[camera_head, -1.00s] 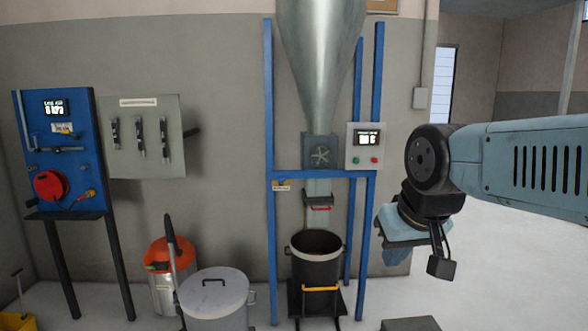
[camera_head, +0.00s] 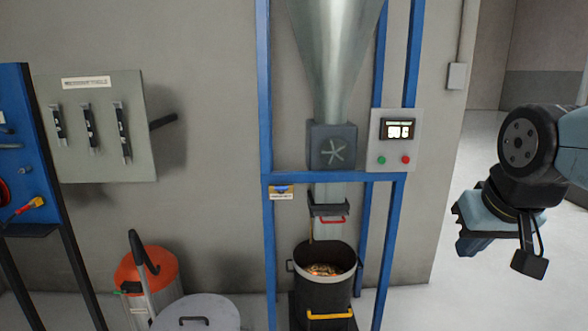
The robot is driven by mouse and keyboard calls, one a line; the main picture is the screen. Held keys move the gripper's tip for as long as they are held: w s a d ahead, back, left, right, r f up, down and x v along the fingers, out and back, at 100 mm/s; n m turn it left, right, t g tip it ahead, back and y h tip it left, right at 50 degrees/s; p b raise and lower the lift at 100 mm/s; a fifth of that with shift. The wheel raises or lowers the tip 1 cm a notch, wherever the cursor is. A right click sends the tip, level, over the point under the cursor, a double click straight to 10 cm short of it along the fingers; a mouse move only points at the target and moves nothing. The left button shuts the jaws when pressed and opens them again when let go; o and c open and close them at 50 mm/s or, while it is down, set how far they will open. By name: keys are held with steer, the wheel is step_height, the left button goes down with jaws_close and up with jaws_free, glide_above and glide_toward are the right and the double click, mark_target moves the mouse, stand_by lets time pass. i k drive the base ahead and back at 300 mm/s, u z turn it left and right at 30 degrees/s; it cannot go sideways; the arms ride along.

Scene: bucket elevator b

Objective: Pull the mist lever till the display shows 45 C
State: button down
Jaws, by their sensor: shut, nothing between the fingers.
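The display (camera_head: 397,129) is on a grey box on the right blue post; its small digits look like a two-digit number and C, too small to read surely. A small blue lever (camera_head: 282,189) sits above a white tag on the frame's left post; I cannot read the tag, so cannot tell if it is the mist lever. My gripper (camera_head: 472,246) is at the right, shut and empty, well apart from the frame. The dark bucket (camera_head: 322,288) under the chute (camera_head: 329,192) has glowing orange material inside.
A blue frame (camera_head: 265,120) holds the hopper (camera_head: 337,60). A red handle (camera_head: 333,219) is on the chute. A lidded grey drum (camera_head: 197,315) and an orange-topped can (camera_head: 146,268) stand at lower left. Open floor (camera_head: 455,230) lies at the right.

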mark_target(281, 189)
steer(key=u, duration=0.3)
steer(key=i, duration=1.05)
steer(key=u, duration=0.55)
